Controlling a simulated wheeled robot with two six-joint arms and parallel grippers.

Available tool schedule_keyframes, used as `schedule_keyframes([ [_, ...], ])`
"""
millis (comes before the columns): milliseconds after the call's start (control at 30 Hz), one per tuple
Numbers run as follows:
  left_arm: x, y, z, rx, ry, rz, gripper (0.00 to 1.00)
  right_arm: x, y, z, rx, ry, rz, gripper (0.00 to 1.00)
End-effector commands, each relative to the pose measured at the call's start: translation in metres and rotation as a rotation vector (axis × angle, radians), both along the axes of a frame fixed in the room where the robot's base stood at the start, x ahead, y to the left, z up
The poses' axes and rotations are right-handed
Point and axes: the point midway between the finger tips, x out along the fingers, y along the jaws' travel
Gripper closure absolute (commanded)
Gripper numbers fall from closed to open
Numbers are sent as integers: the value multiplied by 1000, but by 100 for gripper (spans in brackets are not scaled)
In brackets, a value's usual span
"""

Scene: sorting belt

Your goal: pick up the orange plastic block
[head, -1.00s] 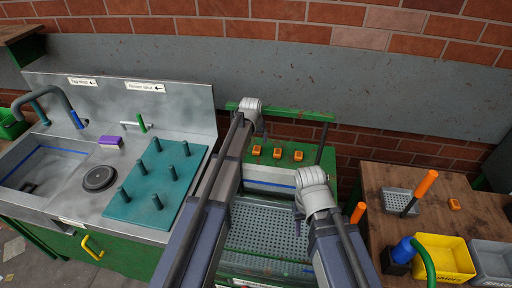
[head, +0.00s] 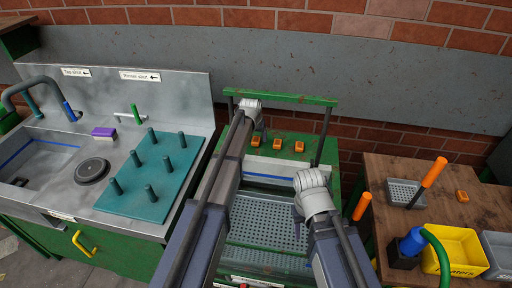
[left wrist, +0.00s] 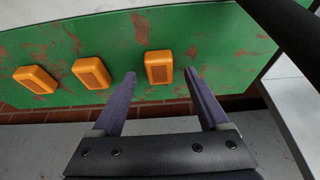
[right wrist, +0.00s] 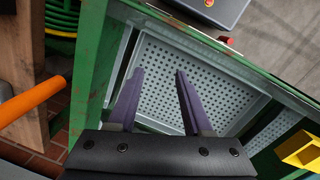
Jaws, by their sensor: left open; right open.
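Three orange plastic blocks (head: 277,144) lie in a row on a green panel at the back of the belt station. Another small orange block (head: 462,196) lies on the wooden table at right. My left gripper (head: 264,128) is open and empty near the row. In the left wrist view, one orange block (left wrist: 159,67) appears between and just beyond the open fingertips (left wrist: 160,74). Two more blocks (left wrist: 91,73) lie to its left. My right gripper (head: 300,220) is open and empty over the perforated grey tray; its fingers (right wrist: 157,72) show against the tray.
A green frame bar (head: 285,97) with dark posts spans above the blocks. At left stand a sink and a teal peg board (head: 150,208). At right are a yellow bin (head: 455,250), an orange-handled tool (head: 433,172) and a grey perforated dish (head: 403,193). The perforated tray (head: 265,222) holds nothing visible.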

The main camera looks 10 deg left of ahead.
Motion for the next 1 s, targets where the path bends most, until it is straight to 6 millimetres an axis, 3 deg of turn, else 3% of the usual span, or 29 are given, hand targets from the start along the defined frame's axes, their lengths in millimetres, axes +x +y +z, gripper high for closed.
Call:
schedule_keyframes([
  [33, 3, 0, -8, 0, 0, 0, 22, 0, 0, -8, 0, 0, 0, 50],
  [300, 3, 0, -6, 1, 0, 0, 24, 0, 0, -6, 0, 0, 0, 50],
  [1000, 3, 0, -6, 1, 0, 0, 100, 0, 0, -6, 0, 0, 0, 50],
])
